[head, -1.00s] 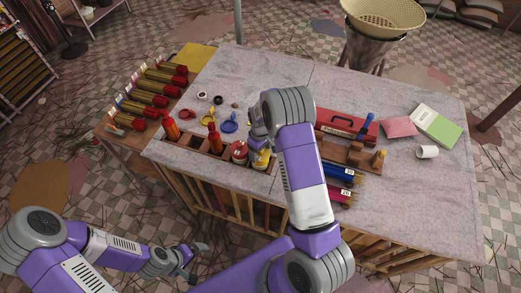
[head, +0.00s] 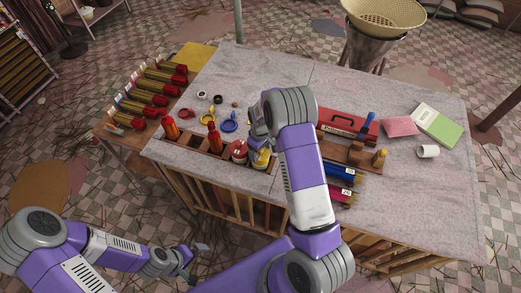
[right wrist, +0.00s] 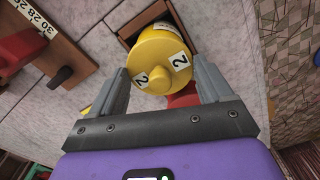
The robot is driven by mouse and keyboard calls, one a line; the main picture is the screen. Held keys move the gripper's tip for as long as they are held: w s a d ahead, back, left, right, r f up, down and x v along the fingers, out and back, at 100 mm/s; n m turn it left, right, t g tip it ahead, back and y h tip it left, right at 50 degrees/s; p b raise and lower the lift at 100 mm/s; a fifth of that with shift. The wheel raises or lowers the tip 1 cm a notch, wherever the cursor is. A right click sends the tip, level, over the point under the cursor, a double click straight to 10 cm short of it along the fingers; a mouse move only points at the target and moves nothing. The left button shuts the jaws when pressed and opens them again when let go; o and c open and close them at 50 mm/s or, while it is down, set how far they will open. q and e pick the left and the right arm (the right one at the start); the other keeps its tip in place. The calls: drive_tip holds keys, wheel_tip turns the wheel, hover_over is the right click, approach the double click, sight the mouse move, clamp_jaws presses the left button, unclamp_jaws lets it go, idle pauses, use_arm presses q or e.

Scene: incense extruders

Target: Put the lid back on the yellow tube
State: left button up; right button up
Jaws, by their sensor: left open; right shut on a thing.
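The yellow tube (head: 261,163) stands in the right end slot of the wooden rack along the table's front edge. In the right wrist view, a round yellow lid (right wrist: 165,62) with a knob and "2" labels sits between the fingers of my right gripper (right wrist: 163,88), which is shut on it. The lid is over the yellow tube's mouth; whether it is fully seated, I cannot tell. In the head view my right arm hides most of this gripper. My left gripper (head: 191,264) is open and empty, low in front of the table.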

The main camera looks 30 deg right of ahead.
idle(0.3)
drive_tip(key=o, duration=1)
drive_tip(key=shift+r+p, duration=2.1)
drive_tip(key=shift+r, duration=1.4)
clamp_jaws()
